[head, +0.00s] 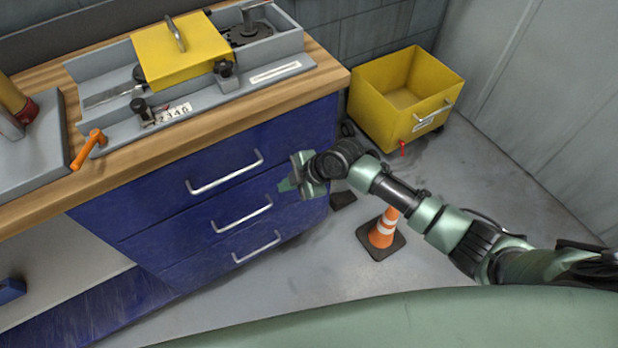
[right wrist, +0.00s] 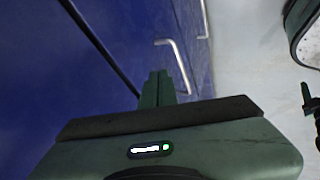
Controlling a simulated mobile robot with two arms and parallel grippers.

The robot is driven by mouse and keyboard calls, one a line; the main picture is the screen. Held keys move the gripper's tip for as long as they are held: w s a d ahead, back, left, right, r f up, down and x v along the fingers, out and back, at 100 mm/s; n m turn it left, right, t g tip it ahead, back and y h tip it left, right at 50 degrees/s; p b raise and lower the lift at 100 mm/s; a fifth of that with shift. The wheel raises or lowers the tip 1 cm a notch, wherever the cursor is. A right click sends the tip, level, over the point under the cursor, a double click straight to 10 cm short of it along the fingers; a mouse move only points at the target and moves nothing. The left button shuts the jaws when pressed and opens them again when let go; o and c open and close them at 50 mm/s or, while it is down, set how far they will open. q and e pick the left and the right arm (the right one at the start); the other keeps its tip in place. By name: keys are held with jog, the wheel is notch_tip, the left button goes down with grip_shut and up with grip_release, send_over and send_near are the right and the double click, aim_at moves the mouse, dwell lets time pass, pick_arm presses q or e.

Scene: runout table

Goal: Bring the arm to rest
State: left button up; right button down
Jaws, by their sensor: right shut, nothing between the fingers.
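My right arm (head: 445,225) reaches in from the right in the head view. My right gripper (head: 288,184) is in front of the blue drawer cabinet (head: 160,205), near its right end. In the right wrist view the right gripper (right wrist: 158,78) has its fingers together with nothing between them. A drawer handle (right wrist: 178,66) shows just beyond the fingertips in that view; I cannot tell whether they touch the cabinet. My left gripper is not in view.
The wooden worktop (head: 330,78) carries a grey machine with a yellow cover (head: 185,52). A yellow wheeled bin (head: 385,110) stands by the wall. An orange cone (head: 382,232) stands on the floor close to my right arm. Three closed drawers have silver handles (head: 225,174).

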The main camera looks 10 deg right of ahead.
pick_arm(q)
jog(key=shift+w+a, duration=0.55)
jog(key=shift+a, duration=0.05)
pick_arm(e)
jog(key=v, duration=0.6)
